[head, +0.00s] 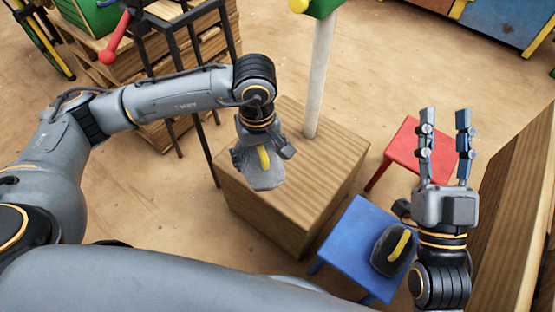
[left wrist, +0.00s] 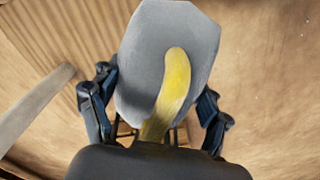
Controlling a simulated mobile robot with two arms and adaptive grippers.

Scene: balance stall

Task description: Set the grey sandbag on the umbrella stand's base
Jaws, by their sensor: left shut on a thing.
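The grey sandbag (head: 262,180) has a yellow handle and hangs in my left gripper (head: 264,154). In the left wrist view the fingers stand on both sides of the sandbag (left wrist: 140,65). In the head view the bag shows in front of a wooden block (head: 325,165), the apparent umbrella stand base; I cannot tell whether they touch. A white pole (head: 319,75) rises at the block's back part; it also shows at the left of the left wrist view (left wrist: 35,105). My right gripper (head: 446,115) is open and empty, right of the block.
A blue stool (head: 350,232) bearing a dark bag with a yellow handle (head: 388,252) stands right of the block. A red stool (head: 405,150) is behind it. A black metal frame (head: 200,100) and wooden crates (head: 100,70) stand left. A wooden panel (head: 515,220) borders the right.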

